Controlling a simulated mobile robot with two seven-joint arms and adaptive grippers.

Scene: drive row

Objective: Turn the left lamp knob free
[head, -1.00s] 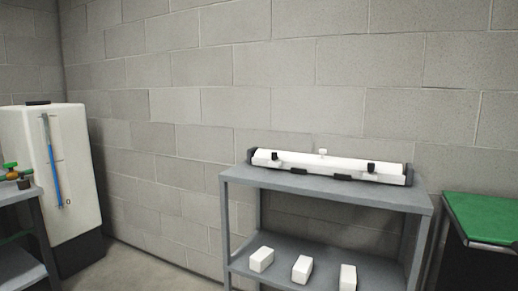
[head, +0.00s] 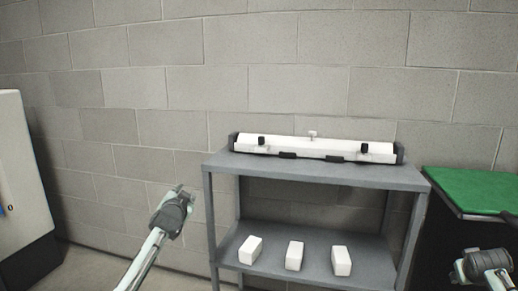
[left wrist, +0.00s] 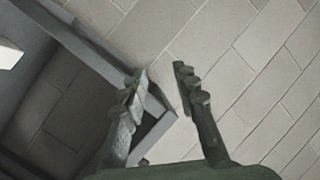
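A long white lamp unit (head: 310,147) with dark end caps lies on the top of a grey shelf table (head: 312,172) against the wall. The left lamp knob (head: 261,140) is a small black knob near the unit's left end. A similar black right knob (head: 365,147) stands near its right end. My left gripper (head: 182,190) is left of the table, apart from the lamp. In the left wrist view its two fingers (left wrist: 158,82) are spread with nothing between them. My right gripper (head: 487,265) is at the lower right, partly cut off; its fingers are not clear.
Several white blocks (head: 294,255) sit on the lower shelf. A green-topped table (head: 475,190) stands to the right. A white cabinet (head: 18,170) on a dark base stands at the far left. Bare floor lies between it and the shelf.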

